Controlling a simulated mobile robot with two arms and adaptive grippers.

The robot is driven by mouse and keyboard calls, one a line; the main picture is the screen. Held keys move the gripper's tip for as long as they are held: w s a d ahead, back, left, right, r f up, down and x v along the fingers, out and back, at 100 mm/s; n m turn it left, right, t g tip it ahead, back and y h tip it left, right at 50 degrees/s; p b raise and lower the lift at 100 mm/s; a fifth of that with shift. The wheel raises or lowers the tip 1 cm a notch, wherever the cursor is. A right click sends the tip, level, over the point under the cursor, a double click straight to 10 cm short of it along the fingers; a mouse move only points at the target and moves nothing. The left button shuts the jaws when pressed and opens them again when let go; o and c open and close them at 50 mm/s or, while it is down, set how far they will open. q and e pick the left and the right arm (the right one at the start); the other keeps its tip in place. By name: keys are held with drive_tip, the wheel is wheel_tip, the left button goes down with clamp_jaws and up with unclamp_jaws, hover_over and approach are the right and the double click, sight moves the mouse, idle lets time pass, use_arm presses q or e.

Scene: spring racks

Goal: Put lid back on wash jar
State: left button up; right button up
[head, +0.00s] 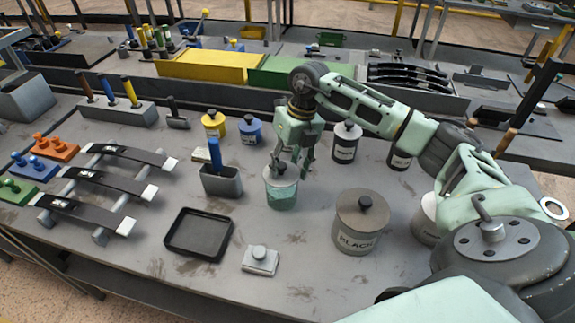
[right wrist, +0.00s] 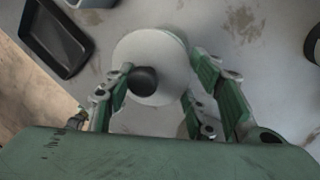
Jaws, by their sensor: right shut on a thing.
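The wash jar (head: 282,199) is a small greenish jar standing upright at the middle of the bench. Its round pale grey lid (head: 281,175) with a dark knob is at the jar's mouth. I cannot tell whether it is fully seated. My right gripper (head: 288,168) reaches down from above and is shut on the lid, partly hiding it. In the right wrist view, the lid (right wrist: 155,55) and knob lie between the fingers of my right gripper (right wrist: 163,72), the knob close to the left finger. My left gripper is not in view.
A grey holder (head: 221,183) with a blue-handled tool stands left of the jar, a black tray (head: 198,232) front left. A labelled lidded grey pot (head: 360,230) stands front right. Yellow (head: 214,124), blue (head: 250,131) and dark (head: 346,146) lidded jars stand behind.

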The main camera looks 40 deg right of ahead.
drive_tip(key=o, duration=1.8)
drive_tip(key=shift+c, duration=0.2)
drive_tip(key=o, duration=0.5)
drive_tip(key=shift+c, duration=0.2)
drive_tip(key=shift+r, duration=0.15)
drive_tip(key=shift+a+p+v, duration=0.25)
drive_tip(key=shift+p+v, duration=0.55)
drive_tip(key=shift+v, duration=0.3)
drive_tip(key=shift+a+p+v, duration=0.25)
drive_tip(key=shift+p+v, duration=0.6)
drive_tip(key=shift+v, duration=0.25)
drive_tip(key=shift+a+p+v, duration=0.25)
drive_tip(key=shift+p+v, duration=0.55)
drive_tip(key=shift+v, duration=0.3)
drive_tip(key=shift+r, duration=0.2)
